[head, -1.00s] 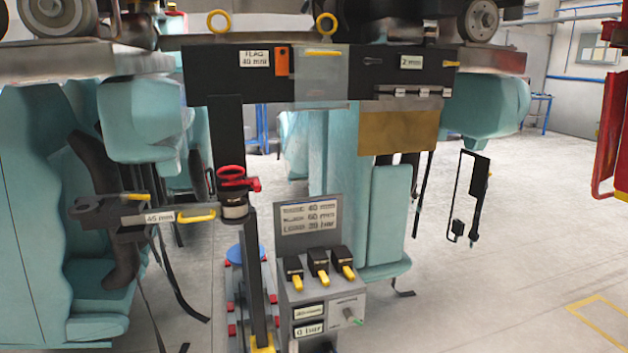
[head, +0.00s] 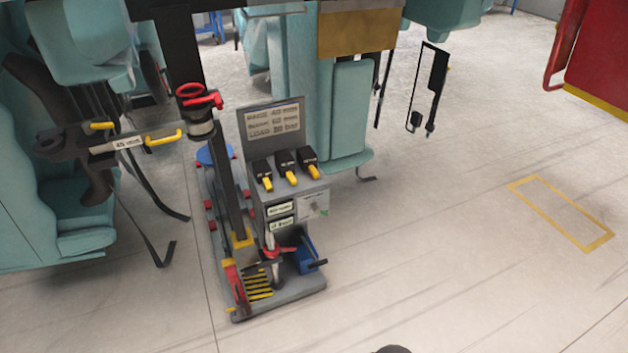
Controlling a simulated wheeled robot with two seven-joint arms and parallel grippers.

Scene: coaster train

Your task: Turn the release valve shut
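The jack unit stands on the floor left of centre, on a grey base plate (head: 290,292). Low on it, a small red cross handle (head: 278,251) sits on a short silver post. Neither gripper is in view.
Three yellow-tipped levers (head: 287,173) line the box below a sign (head: 272,122). A blue container (head: 306,255) and a red lever (head: 236,285) are on the base. Teal seats (head: 75,215) hang at left.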

